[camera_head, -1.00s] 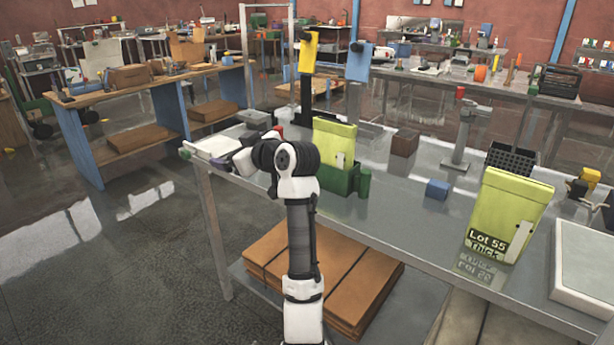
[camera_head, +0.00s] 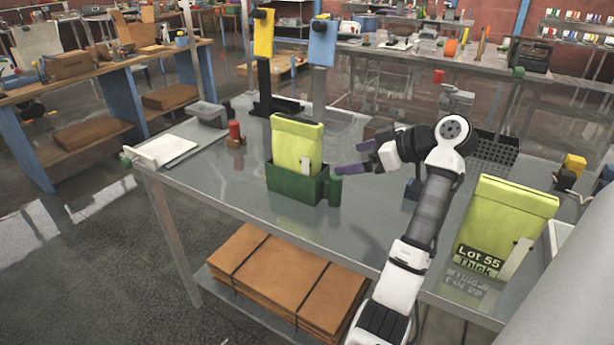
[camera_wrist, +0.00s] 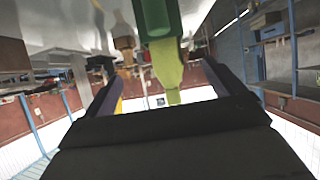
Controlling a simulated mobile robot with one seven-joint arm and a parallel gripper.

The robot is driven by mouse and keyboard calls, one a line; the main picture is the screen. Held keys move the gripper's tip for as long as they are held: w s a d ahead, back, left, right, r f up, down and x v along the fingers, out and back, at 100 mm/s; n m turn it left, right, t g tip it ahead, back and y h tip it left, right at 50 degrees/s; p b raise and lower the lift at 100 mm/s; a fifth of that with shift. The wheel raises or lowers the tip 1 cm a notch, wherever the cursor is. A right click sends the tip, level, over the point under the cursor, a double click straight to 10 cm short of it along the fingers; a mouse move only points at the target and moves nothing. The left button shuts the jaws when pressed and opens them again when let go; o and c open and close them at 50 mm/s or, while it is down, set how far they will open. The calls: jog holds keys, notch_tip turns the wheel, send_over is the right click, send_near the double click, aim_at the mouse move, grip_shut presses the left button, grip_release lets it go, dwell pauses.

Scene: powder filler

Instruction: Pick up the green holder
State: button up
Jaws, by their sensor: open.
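The green holder (camera_head: 290,184) is a dark green open box on the grey metal table (camera_head: 232,198). A yellow-green pouch (camera_head: 296,146) stands upright in it. A green cylinder (camera_head: 335,190) is at the holder's right side. My gripper (camera_head: 350,171) is open and empty just right of the holder, with its fingers pointing left toward it. In the wrist view the green part of the holder (camera_wrist: 158,18) appears at the top middle, between and beyond the open fingers. The yellow-green pouch (camera_wrist: 167,68) hangs below it in that view. I see no contact with the holder.
A second yellow-green pouch (camera_head: 500,222) marked "Lot 55 Thick" stands at the right. A black perforated rack (camera_head: 494,146) is behind it. A small red-topped object (camera_head: 235,132) and a white tray (camera_head: 163,150) are at the left. Yellow (camera_head: 264,34) and blue (camera_head: 322,42) upright stands rise behind the holder.

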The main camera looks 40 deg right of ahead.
aim_at(320, 167)
jog(key=p+x, duration=0.2)
jog(key=x, duration=0.6)
jog(key=shift+p+x, duration=1.2)
jog(key=shift+x, duration=1.5)
jog(key=shift+s+a+f, duration=0.1)
jog(key=shift+s+a, duration=0.1)
jog(key=shift+s, duration=0.05)
jog(key=c, duration=1.1)
